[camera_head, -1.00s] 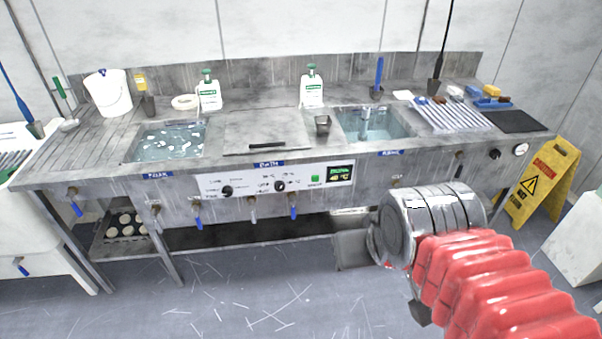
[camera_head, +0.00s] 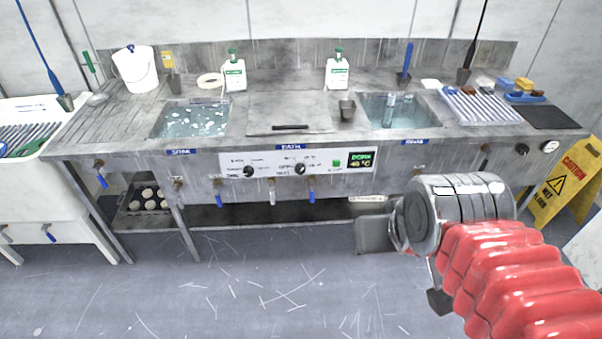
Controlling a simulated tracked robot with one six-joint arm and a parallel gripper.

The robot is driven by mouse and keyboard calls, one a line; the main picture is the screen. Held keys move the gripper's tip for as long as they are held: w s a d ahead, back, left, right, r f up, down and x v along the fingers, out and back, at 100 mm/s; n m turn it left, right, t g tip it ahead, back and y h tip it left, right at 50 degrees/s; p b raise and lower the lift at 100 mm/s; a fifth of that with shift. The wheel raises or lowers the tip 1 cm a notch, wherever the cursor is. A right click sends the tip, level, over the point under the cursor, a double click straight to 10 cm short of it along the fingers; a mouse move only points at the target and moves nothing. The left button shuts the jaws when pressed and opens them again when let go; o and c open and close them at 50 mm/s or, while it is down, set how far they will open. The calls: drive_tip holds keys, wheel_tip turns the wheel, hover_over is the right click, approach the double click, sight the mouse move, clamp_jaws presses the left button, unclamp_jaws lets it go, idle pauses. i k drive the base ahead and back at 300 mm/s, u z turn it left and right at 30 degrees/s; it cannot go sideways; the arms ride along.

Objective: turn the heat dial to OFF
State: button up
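A white control panel (camera_head: 270,160) is on the front of the steel bench, under a blue label. It carries two black dials, a left dial (camera_head: 248,171) and a right dial (camera_head: 300,169). Printing around the right dial seems to include OFF, but it is too small to read surely, and I cannot tell where either pointer sits. A small display (camera_head: 361,160) reads about DONE 40 °C, with a green button (camera_head: 336,163) beside it. My arm, with a metal joint and red sleeve, is at the lower right, apart from the panel. My gripper's fingers are not visible.
Blue-handled valves (camera_head: 311,190) stick out below the panel. A lidded steel tank (camera_head: 290,108) lies between two water basins. A grey box (camera_head: 374,234) stands on the floor near my arm. A yellow caution sign (camera_head: 562,186) stands right. Floor before the bench is clear.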

sight(300, 168)
drive_tip(key=k, duration=0.5)
drive_tip(key=u, duration=0.8)
drive_tip(key=i, duration=0.75)
drive_tip(key=z, duration=0.8)
